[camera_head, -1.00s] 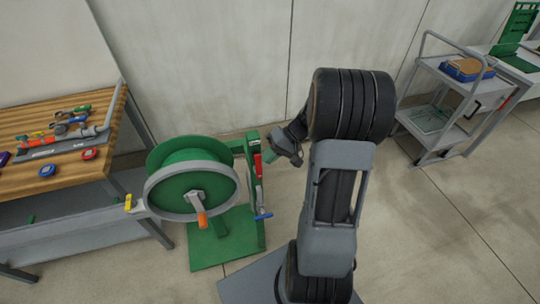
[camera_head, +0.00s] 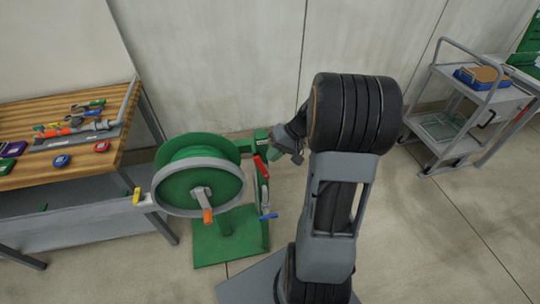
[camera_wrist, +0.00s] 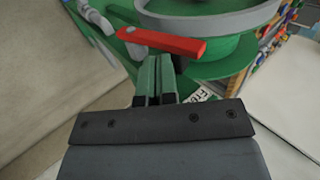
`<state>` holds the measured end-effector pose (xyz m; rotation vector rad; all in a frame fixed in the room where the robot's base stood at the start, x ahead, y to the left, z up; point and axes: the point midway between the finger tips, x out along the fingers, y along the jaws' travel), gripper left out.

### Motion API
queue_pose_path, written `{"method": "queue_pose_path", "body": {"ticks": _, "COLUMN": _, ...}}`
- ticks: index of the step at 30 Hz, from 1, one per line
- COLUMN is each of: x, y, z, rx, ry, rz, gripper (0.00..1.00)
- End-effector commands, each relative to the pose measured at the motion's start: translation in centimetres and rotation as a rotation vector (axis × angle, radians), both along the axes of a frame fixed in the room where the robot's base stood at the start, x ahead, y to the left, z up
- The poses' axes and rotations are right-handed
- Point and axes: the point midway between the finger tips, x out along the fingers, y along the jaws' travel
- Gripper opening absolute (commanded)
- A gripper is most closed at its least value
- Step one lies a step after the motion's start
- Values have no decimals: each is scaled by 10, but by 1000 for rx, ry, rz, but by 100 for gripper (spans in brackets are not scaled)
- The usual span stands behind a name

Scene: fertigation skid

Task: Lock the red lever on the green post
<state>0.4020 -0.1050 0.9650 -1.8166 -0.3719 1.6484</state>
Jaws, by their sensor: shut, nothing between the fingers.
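The red lever (camera_head: 261,166) is on the green post (camera_head: 264,230) beside the hose reel, tilted with its lower end to the right. In the wrist view the red lever (camera_wrist: 162,41) lies nearly level across the picture, just beyond my fingertips. My gripper (camera_wrist: 157,60) has green fingers pressed together with nothing between them. The fingertips are close to the lever's side; I cannot tell whether they touch it. In the head view my gripper (camera_head: 272,153) is small, partly hidden and at the lever's upper right.
A green reel (camera_head: 198,186) with a grey rim and orange handle stands left of the lever. A blue handle (camera_head: 268,217) is lower on the post. A wooden bench (camera_head: 60,170) with tools is at left, a grey cart (camera_head: 450,125) at right.

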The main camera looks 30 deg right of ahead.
Motion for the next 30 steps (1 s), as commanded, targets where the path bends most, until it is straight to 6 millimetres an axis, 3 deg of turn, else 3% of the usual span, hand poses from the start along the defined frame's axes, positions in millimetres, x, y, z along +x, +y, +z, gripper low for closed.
{"method": "queue_pose_path", "body": {"ticks": 6, "x": -5, "y": -30, "z": 24, "rx": -4, "ry": -5, "rz": 6, "gripper": 0}}
{"method": "queue_pose_path", "body": {"ticks": 18, "x": -15, "y": -62, "z": 80, "rx": -2, "ry": -1, "rz": 7, "gripper": 0}}
{"method": "queue_pose_path", "body": {"ticks": 30, "x": -17, "y": -69, "z": 93, "rx": -1, "ry": 0, "rz": 8, "gripper": 0}}
